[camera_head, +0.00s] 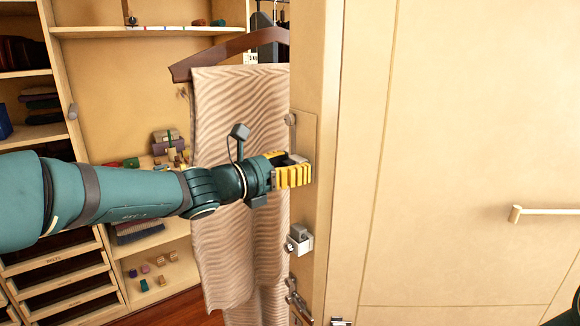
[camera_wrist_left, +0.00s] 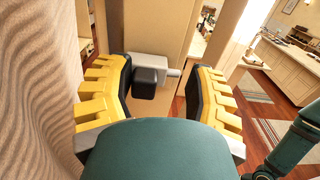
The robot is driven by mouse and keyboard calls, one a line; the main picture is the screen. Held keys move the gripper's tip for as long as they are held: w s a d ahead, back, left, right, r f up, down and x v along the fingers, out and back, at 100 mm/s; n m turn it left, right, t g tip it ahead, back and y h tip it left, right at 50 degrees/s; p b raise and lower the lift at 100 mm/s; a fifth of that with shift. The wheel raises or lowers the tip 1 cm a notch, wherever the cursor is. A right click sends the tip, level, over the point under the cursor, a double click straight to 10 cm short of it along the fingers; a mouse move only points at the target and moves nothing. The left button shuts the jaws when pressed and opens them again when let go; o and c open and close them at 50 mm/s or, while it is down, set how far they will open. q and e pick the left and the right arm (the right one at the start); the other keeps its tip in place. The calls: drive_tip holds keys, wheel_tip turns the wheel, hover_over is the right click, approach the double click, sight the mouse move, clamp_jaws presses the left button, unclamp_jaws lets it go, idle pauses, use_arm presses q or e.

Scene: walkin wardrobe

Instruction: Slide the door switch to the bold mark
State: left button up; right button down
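My left gripper (camera_head: 293,172) reaches in from the left to the narrow edge of the pale wooden door. In the left wrist view the yellow-padded fingers (camera_wrist_left: 160,95) stand well apart. A light grey block with a dark cap (camera_wrist_left: 150,77) shows between and ahead of them; I cannot tell whether they touch it. A similar grey block (camera_head: 300,240) sits lower on the door edge in the head view. A plate (camera_head: 307,132) lies behind the gripper, which hides part of it. I cannot make out a bold mark. My right gripper is not in view.
A striped cloth (camera_head: 235,110) on a brown hanger (camera_head: 225,52) hangs close behind and beside the left gripper. Below are metal door fittings (camera_head: 298,300). A bar handle (camera_head: 540,211) sticks out at right. Shelves (camera_head: 50,132) stand at left.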

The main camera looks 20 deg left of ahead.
use_arm(q)
drive_tip(key=v, duration=1.2)
drive_tip(key=shift+a, duration=0.1)
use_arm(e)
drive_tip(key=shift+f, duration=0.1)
